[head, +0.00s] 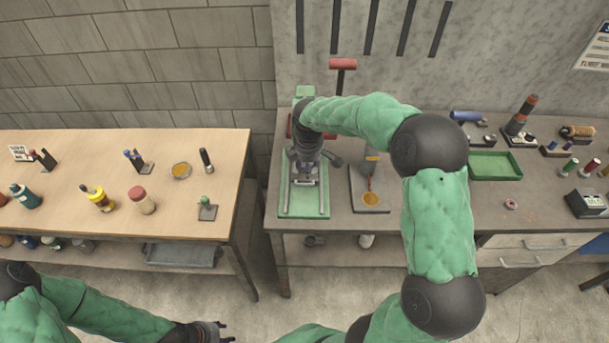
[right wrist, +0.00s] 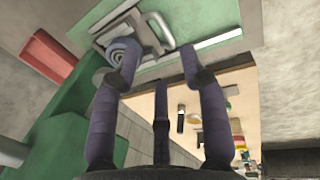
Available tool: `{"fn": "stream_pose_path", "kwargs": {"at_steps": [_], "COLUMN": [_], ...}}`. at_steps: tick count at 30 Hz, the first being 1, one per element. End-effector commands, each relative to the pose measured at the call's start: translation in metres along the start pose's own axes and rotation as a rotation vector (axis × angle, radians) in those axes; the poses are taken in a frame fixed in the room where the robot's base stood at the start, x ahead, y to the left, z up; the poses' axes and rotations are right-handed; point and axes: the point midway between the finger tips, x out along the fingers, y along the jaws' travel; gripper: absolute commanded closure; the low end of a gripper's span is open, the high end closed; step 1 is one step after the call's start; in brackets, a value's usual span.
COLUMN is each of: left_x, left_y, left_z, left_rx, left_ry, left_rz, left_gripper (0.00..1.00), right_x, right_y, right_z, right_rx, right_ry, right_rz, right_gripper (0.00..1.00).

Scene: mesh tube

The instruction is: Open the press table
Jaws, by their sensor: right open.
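The press (head: 291,207) stands at the left end of the grey bench, with a green base and pale rails. My left gripper (head: 222,332) is at the bottom edge, away from the press, partly cut off.
A small stand with an orange dish (head: 370,199) is just right of the press. A green tray (head: 495,166) and several tools lie farther right. A wooden table (head: 100,205) with bottles and tools stands left, across a narrow gap.

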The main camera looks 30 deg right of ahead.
Motion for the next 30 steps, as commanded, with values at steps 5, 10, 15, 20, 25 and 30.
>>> {"fn": "stream_pose_path", "kwargs": {"at_steps": [5,10,15,20,25,30], "left_x": [0.006,0.011,0.014,0.015,0.015,0.015], "left_y": [-0.002,-0.004,-0.005,-0.005,-0.005,-0.005], "left_z": [0.0,-0.001,-0.001,-0.001,-0.001,-0.001], "left_rx": [0.0,0.0,0.0,0.0,0.0,0.0], "left_ry": [0.0,0.001,0.001,0.001,0.001,0.001], "left_rz": [0.0,0.0,0.0,0.0,0.0,0.0], "left_gripper": [0.6,0.6,0.6,0.6,0.6,0.6], "right_x": [0.034,0.064,0.084,0.093,0.094,0.094], "right_y": [-0.001,-0.001,-0.001,0.0,0.0,0.0], "right_z": [0.0,0.0,0.0,0.0,0.0,0.0], "right_rx": [0.002,0.002,0.001,0.001,0.001,0.002], "right_ry": [0.0,0.0,0.001,0.001,0.002,0.002], "right_rz": [-0.004,-0.003,-0.001,0.0,0.001,0.001], "right_gripper": [0.56,0.56,0.56,0.56,0.56,0.65]}}
